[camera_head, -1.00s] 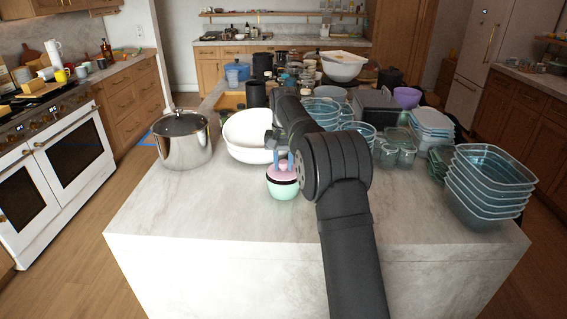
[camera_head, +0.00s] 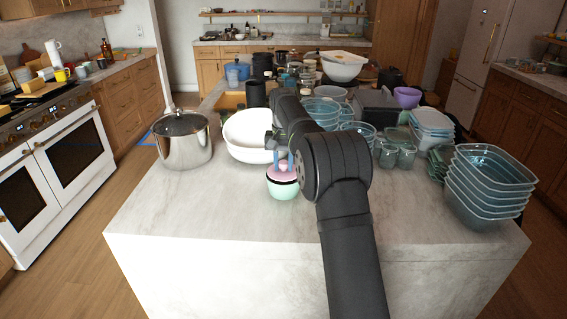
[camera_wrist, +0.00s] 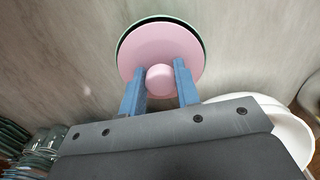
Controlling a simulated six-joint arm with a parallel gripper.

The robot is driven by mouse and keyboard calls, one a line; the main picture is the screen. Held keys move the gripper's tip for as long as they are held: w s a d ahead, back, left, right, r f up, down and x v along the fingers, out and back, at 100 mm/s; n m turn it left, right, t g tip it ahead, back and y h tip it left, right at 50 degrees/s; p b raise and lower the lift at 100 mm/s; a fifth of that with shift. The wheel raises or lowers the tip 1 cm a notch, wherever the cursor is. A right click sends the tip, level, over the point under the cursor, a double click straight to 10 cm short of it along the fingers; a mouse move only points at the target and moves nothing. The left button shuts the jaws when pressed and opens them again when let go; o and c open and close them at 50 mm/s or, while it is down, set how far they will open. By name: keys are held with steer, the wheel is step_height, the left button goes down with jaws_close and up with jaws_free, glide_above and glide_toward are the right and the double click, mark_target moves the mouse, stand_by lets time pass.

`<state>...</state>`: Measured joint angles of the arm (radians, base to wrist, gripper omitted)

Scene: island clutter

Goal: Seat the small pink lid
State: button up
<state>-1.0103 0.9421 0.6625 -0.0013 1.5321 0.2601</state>
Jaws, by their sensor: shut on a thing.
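The small pink lid (camera_head: 283,174) is on top of a small mint-green bowl (camera_head: 283,191) near the middle of the counter. In the wrist view the lid (camera_wrist: 160,48) is a pink disc with a round knob, and a dark and green rim of the bowl (camera_wrist: 124,32) shows past its upper left edge. I cannot tell whether the lid sits flush. My gripper (camera_wrist: 160,80) has its blue fingers on either side of the knob, shut on it. In the head view my gripper (camera_head: 282,162) is partly hidden by my arm.
A white bowl (camera_head: 245,135) stands just behind, and a steel pot (camera_head: 183,140) is at the left. Stacked clear containers (camera_head: 487,185) stand at the right. Dense clutter fills the back. The front of the marble counter (camera_head: 210,220) is clear.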

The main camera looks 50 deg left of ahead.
steer(key=shift+f, duration=0.6)
steer(key=shift+r, duration=0.35)
steer(key=shift+f, duration=0.35)
stand_by(1.6)
steer(key=shift+r, duration=0.35)
steer(key=shift+f, duration=0.45)
stand_by(1.5)
steer(key=shift+r, duration=0.1)
steer(key=shift+r, duration=0.35)
stand_by(0.6)
